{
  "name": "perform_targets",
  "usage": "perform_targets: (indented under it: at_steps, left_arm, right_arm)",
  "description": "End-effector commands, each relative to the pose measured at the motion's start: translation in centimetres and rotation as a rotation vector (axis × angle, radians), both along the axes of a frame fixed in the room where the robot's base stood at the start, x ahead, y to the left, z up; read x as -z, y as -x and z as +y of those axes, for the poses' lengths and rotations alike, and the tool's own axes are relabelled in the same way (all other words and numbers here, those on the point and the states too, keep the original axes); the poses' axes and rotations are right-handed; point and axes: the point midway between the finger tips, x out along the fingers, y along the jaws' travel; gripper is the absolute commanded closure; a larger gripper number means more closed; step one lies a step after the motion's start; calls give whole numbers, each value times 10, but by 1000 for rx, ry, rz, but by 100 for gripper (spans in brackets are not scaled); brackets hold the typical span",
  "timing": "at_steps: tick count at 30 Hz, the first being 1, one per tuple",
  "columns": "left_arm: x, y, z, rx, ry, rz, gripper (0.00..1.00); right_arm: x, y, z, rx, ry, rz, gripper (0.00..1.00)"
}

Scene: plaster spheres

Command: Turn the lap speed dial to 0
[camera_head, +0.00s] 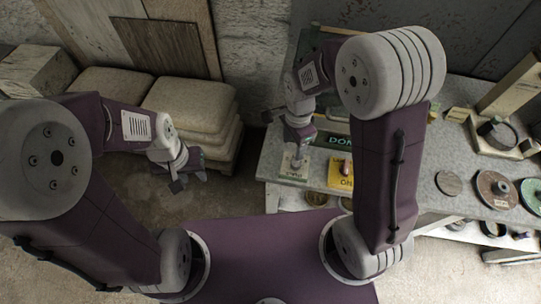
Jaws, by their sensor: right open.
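A pale panel (290,176) with a small greenish label lies at the left front of the grey bench. My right gripper (298,157) points down over this panel and is open. A small pale part shows at its tips; I cannot tell whether this is the lap speed dial, nor whether the fingers touch it. No dial pointer or scale is readable. My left gripper (187,183) hangs over the floor left of the bench, away from the panel. Its fingers are too small to tell open from shut.
A yellow plate (339,182) marked ON, with a reddish switch, sits right of the panel. A dark green sign (341,141) stands behind. Discs (496,190) lie on the bench (420,210) at right. Stacked sacks (190,105) stand back left.

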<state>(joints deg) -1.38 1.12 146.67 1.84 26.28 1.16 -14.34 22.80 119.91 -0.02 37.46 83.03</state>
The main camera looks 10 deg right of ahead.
Motion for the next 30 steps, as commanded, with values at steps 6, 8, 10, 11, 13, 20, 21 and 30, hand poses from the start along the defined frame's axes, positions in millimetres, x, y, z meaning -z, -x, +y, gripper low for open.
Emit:
perform_targets:
  at_steps: [6, 8, 10, 11, 13, 20, 21, 30]
  left_arm:
    - [0, 0, 0, 1, 0, 0, 64]
    - [0, 0, 0, 1, 0, 0, 64]
    - [0, 0, 0, 1, 0, 0, 64]
    - [0, 0, 0, 1, 0, 0, 64]
    - [0, 0, 0, 0, 0, 0, 64]
    - [-1, 0, 0, 1, 0, 0, 64]
    - [-1, 0, 0, 1, 0, 0, 64]
    - [-1, 0, 0, 0, 0, 0, 64]
  right_arm:
    - [15, 1, 0, -2, 1, 3, 45]
    - [28, 2, -1, -2, 1, 4, 45]
    - [44, 2, -1, -2, 1, 5, 45]
    - [50, 2, -1, -2, 1, 4, 45]
    - [63, 2, -1, -2, 1, 4, 45]
    - [88, 1, -1, -2, 0, -1, 45]
    - [89, 1, -1, -2, -1, -2, 45]
    - [89, 1, -1, -2, -1, -3, 70]
